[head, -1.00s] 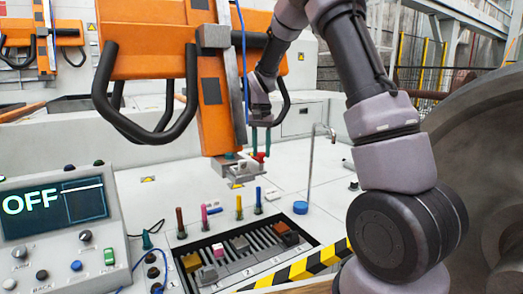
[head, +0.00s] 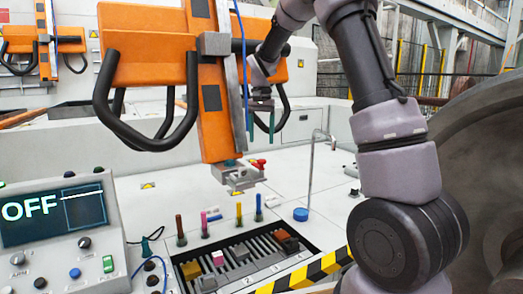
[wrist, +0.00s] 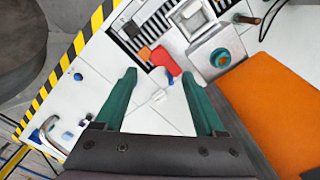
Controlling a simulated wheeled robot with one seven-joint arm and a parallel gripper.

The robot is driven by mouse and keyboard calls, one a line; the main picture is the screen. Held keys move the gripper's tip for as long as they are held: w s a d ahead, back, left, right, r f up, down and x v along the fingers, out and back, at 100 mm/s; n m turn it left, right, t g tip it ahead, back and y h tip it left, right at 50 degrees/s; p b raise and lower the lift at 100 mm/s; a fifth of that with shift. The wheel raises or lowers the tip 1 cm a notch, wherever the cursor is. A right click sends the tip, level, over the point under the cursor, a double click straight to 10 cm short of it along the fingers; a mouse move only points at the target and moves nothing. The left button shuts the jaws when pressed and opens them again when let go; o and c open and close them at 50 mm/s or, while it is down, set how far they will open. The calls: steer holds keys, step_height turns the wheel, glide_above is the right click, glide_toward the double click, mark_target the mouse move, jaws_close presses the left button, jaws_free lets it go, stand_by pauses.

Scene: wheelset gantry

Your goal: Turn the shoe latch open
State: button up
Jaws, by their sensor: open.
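The red shoe latch (head: 258,164) sits on the grey shoe (head: 238,179) at the bottom of the orange gantry arm (head: 213,105). In the wrist view the red latch (wrist: 165,58) sticks out beside the grey shoe (wrist: 205,68) with its teal round knob (wrist: 221,58). My gripper (head: 261,122) has green fingers pointing down, above the latch and apart from it. In the wrist view my gripper (wrist: 159,80) is open and empty, with the latch beyond the fingertips.
The orange gantry arm with black handles (head: 150,144) stands close left of my gripper. Below are a slotted tray (head: 240,262), several coloured pegs, a blue cap (head: 300,214) and a thin bent pipe (head: 311,175). A control box (head: 62,235) reads OFF. A large wheel (head: 485,170) stands right.

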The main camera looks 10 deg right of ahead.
step_height(320, 180, up, 3)
steer(key=shift+r, duration=0.2)
steer(key=s+d+r+t+y, duration=0.1)
steer(key=s+d+r+t, duration=0.1)
steer(key=s+r, duration=0.45)
steer(key=s+d+r+t+y, duration=0.1)
steer(key=s+d+r, duration=0.15)
steer(key=s, duration=0.65)
steer(key=s+f+n+t, duration=0.1)
steer(key=s+t, duration=0.3)
steer(key=s, duration=1)
steer(key=shift+s+d+f, duration=0.15)
steer(key=shift+s+d, duration=0.05)
steer(key=shift+d, duration=0.25)
